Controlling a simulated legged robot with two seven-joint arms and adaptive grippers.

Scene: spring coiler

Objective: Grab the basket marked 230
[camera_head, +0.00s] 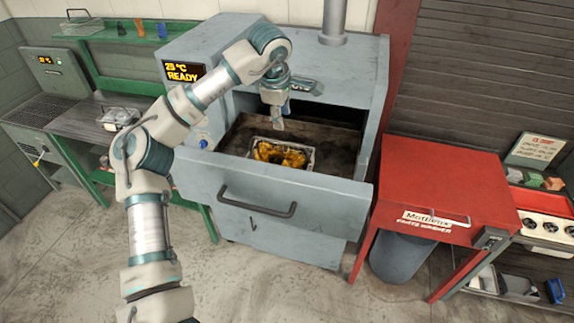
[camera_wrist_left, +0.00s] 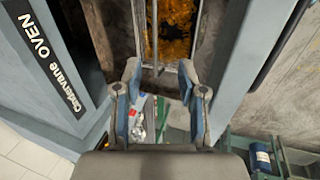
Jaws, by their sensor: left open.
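A metal basket (camera_head: 311,157) filled with orange-yellow pieces sits in the pulled-out drawer of the grey oven (camera_head: 250,75). No 230 mark can be read on it. My left gripper (camera_head: 279,122) hangs just above the basket's far side, pointing down. In the left wrist view my left gripper (camera_wrist_left: 160,72) has its two fingers apart with nothing between them. The basket's thin metal bar (camera_wrist_left: 154,40) and orange contents (camera_wrist_left: 172,25) show just beyond the fingertips. Whether the fingers touch the basket cannot be told. My right gripper is not in view.
The oven display (camera_head: 184,72) reads 25 °C READY. The drawer front (camera_head: 290,195) with its handle (camera_head: 256,203) stands out toward me. A red table (camera_head: 445,180) is at right, a green bench (camera_head: 90,120) with another metal basket (camera_head: 119,116) at left. The front floor is clear.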

